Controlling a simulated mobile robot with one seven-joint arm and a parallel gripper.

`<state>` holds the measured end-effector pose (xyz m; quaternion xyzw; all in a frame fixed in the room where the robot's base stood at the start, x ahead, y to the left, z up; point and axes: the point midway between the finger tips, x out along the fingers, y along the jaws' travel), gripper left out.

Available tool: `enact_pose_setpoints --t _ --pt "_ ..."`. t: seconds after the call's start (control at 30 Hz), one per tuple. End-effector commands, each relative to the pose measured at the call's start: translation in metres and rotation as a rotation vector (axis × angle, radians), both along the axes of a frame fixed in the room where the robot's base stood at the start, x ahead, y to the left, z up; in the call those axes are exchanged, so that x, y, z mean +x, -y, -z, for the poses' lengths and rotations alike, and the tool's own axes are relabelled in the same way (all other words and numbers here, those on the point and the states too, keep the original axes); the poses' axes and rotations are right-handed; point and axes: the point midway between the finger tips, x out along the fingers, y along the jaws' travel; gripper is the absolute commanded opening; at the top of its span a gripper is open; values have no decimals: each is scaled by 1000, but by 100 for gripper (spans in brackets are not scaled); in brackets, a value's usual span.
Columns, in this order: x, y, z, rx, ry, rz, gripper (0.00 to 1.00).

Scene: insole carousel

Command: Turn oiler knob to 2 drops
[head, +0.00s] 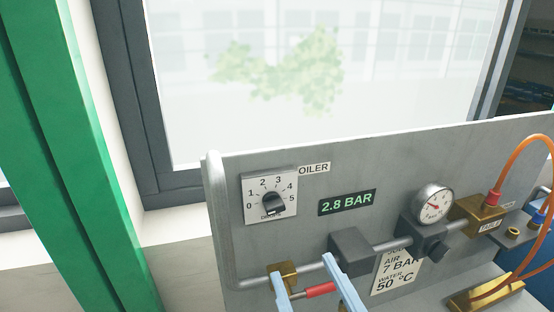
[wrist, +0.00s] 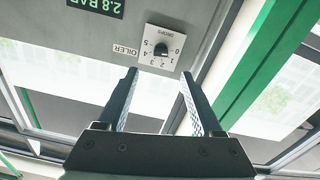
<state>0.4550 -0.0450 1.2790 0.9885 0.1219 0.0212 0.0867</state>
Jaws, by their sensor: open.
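The oiler knob (head: 273,204) is a black knob on a square white dial plate (head: 285,180) marked 0 to 5, with an OILER label beside it. I cannot tell for sure which number it points at. In the wrist view the knob (wrist: 161,49) appears upside down, beyond and roughly between my fingertips. My gripper (head: 302,267) is open and empty, with its light blue fingers below the dial in the head view. The gripper (wrist: 158,73) shows dark fingers apart in the wrist view, not touching the knob.
The grey panel (head: 225,245) carries a 2.8 BAR display (head: 347,202), a gauge (head: 433,203), a pipe with a red lever (head: 320,290), and brass fittings. Orange hoses (head: 522,150) are at right. A green post (head: 75,150) stands at left. The space before the dial looks clear.

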Motion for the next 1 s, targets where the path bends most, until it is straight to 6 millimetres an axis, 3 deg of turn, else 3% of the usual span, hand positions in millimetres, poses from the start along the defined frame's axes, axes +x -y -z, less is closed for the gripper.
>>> enact_pose_setpoints --t 0.03,0.2,0.33,0.8,1.0 --pt "-3 1 -11 0 -11 -3 68" --pt "-5 0 -13 -2 -21 -14 68" --pt "4 -3 -12 -1 -21 -18 68" --pt "91 -27 -15 -1 -21 -17 68" --pt "112 -32 -13 -3 -21 -16 68"
